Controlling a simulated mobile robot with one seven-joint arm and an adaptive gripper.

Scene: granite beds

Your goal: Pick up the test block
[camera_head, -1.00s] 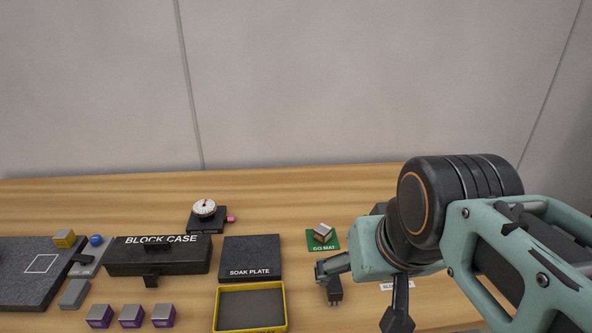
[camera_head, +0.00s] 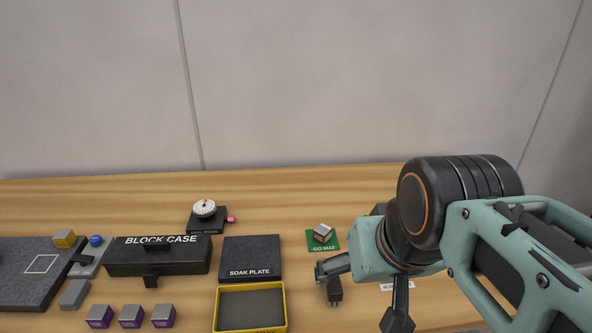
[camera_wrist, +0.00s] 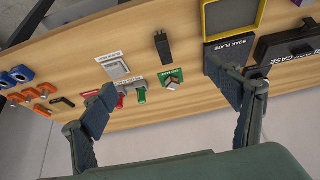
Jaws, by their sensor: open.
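No block carries a readable "test block" label. A small silver block with brownish sides (camera_head: 322,232) sits on the green GO MAT (camera_head: 311,244), and it also shows in the wrist view (camera_wrist: 172,84). Several grey-topped purple blocks (camera_head: 130,317) stand in a row at the front left. A yellow-sided block (camera_head: 64,239) is at the far left. My gripper (camera_head: 366,306) is open and empty, in front of and to the right of the mat. In the wrist view my gripper (camera_wrist: 170,108) has its fingers wide apart, with the mat block showing between them at a distance.
The black BLOCK CASE (camera_head: 158,264), SOAK PLATE (camera_head: 252,251) and yellow-rimmed tray (camera_head: 284,305) stand left of my arm. A dial device (camera_head: 205,210) is behind them. Red and green items (camera_wrist: 134,92) and orange pieces (camera_wrist: 42,108) lie elsewhere.

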